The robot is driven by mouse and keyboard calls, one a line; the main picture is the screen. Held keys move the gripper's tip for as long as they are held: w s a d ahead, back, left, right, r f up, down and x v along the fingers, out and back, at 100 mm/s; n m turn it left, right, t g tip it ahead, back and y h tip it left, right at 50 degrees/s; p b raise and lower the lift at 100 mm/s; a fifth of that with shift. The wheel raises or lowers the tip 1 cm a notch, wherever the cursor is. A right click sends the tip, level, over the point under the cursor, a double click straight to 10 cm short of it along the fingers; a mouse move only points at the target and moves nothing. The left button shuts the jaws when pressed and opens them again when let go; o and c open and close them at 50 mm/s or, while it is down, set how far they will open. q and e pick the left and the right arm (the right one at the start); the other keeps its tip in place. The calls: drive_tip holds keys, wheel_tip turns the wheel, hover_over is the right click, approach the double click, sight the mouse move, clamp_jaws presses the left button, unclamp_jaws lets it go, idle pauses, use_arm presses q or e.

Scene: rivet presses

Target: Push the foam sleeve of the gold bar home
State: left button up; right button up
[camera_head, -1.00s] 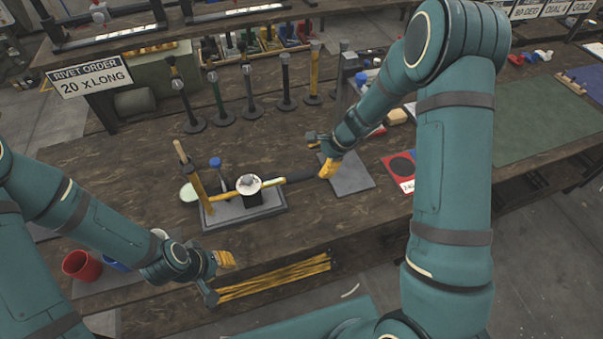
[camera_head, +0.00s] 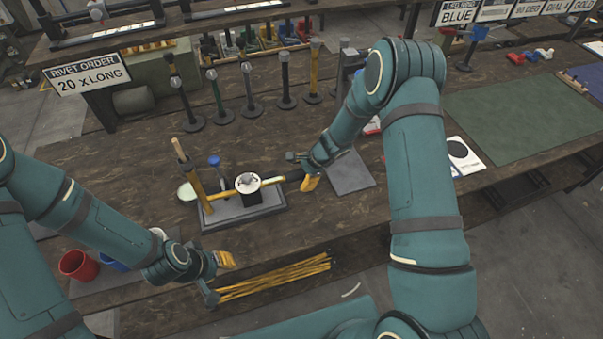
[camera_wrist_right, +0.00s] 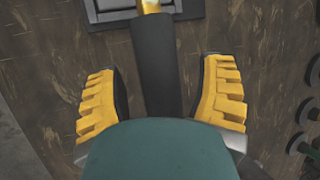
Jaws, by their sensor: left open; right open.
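The gold bar (camera_head: 224,194) lies across a grey fixture (camera_head: 240,218) on the bench, passing through a white-topped black holder (camera_head: 249,189). Its black foam sleeve (camera_head: 294,175) is on the bar's right end; in the right wrist view the sleeve (camera_wrist_right: 158,75) runs down between the fingers, with a short gold stretch (camera_wrist_right: 150,6) showing beyond it. My right gripper (camera_head: 308,175) is at the sleeve's outer end, its yellow-padded fingers (camera_wrist_right: 160,100) open on either side with gaps. The sleeve's near end is hidden. My left gripper (camera_head: 218,278) is open and empty, low at the left near the bench's front edge.
Several upright posts (camera_head: 250,105) stand behind the fixture. A grey plate (camera_head: 350,172) lies right of my right gripper. A bundle of yellow rods (camera_head: 275,279) lies at the front. A red cup (camera_head: 79,265) stands at the left. A green mat (camera_head: 520,110) lies at the right.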

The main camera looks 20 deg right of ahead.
sight(279, 179)
clamp_jaws()
drive_tip(key=a+b, duration=0.1)
drive_tip(key=a, duration=0.2)
drive_tip(key=a+b, duration=0.1)
drive_tip(key=a, duration=0.2)
drive_tip(key=shift+s+a+f, duration=0.1)
drive_tip(key=shift+s+a, duration=0.1)
drive_tip(key=shift+a, duration=0.6)
unclamp_jaws()
drive_tip(key=shift+d+r, duration=0.1)
drive_tip(key=shift+r, duration=0.1)
